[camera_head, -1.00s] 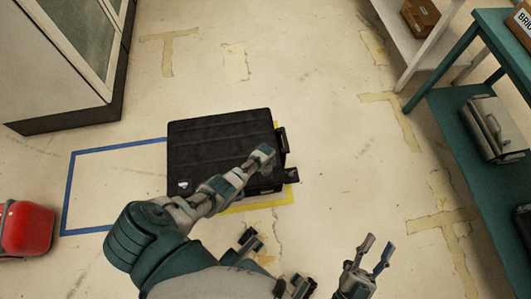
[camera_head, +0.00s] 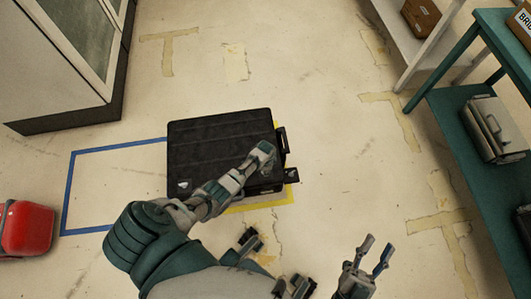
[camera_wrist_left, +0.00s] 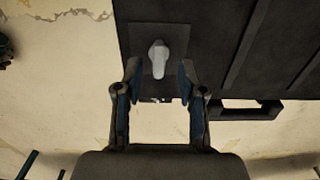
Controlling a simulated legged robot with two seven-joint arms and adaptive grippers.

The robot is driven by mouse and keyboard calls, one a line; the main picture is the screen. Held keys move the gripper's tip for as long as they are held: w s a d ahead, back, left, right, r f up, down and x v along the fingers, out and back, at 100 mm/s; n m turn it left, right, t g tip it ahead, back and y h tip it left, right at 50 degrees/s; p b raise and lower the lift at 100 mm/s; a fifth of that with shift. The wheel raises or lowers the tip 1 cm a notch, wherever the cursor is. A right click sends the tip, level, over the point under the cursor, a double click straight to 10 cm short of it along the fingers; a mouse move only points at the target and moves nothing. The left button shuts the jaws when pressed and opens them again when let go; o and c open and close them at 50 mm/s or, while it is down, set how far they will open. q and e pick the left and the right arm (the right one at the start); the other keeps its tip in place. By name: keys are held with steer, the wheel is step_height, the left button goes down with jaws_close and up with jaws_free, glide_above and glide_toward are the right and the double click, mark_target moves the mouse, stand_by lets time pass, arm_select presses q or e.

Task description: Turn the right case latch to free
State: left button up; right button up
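The black case (camera_head: 215,140) lies flat on the floor in the head view. A small light latch (camera_head: 183,185) shows near its lower left corner. My left arm reaches across the case's lower right part and hides much of that area. In the left wrist view, a pale grey latch knob (camera_wrist_left: 157,58) stands on a dark square plate near the case's corner. My left gripper (camera_wrist_left: 159,75) is open, with one finger on each side just below the knob; I cannot tell whether either touches it. My right gripper (camera_head: 379,243) is open and empty over the floor at lower right.
The case handle (camera_head: 282,140) sticks out on its right side and also shows in the left wrist view (camera_wrist_left: 248,112). A red box (camera_head: 27,228) is at left, a cabinet (camera_head: 60,60) at upper left, a teal shelf (camera_head: 460,140) at right. Floor between is clear.

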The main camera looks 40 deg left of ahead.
arm_select(q)
step_height(320, 180, up, 10)
steer(key=shift+f, duration=0.25)
stand_by(0.4)
